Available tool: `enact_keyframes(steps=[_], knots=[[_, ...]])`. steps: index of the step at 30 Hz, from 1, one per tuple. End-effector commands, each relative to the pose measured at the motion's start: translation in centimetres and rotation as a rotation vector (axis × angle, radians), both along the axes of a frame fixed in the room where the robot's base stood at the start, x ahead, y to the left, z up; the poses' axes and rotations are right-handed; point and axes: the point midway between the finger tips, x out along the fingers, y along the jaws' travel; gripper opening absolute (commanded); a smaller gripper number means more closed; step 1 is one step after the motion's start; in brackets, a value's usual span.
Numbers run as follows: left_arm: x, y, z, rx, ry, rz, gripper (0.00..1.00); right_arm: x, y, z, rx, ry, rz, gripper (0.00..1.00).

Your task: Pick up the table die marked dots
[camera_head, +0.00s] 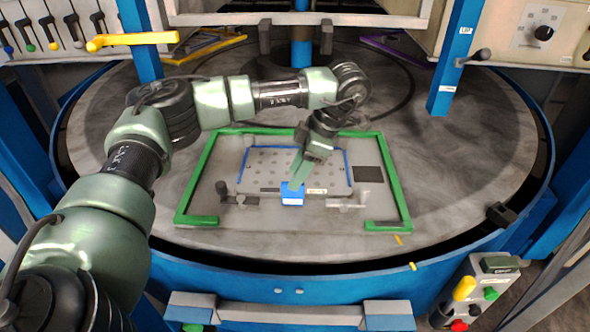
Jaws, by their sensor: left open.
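A flat grey die plate (262,165) with rows of dark dots lies inside a green frame on the round table. Thin blue edging runs around part of it. A blue block (292,199) with a pale label sits at the plate's front edge; I cannot tell if it is fixed to the plate. My left gripper (297,182) points down at this block from above and behind. Its jaws are open, and its fingers overlap the block's top in the picture; contact is unclear. The gripper and wrist hide part of the plate. My right gripper is not in view.
The green frame (196,178) surrounds the plate, with a gap at the front. Small clamps stand at front left (240,198) and front right (347,204). A dark square (368,174) lies right of the plate.

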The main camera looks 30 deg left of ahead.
Motion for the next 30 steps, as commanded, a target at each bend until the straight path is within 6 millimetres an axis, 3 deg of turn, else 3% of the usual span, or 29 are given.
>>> enact_keyframes(steps=[7, 12, 20, 25, 30], knots=[[-0.1, 0.4, -3.1, -0.001, 0.004, 0.0, 0.41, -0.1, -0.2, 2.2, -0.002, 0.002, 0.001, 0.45], [-0.4, 1.0, -5.1, -0.003, 0.001, 0.0, 0.41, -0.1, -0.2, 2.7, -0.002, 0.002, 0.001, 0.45], [-0.4, 1.0, -5.6, -0.004, -0.001, -0.001, 0.41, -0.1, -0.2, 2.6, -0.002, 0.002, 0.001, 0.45], [-0.4, 1.0, -5.6, -0.004, -0.001, -0.001, 0.0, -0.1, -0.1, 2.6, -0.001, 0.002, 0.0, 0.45], [-0.4, 1.0, -5.6, -0.004, -0.001, -0.001, 0.0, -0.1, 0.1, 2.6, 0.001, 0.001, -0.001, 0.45]])
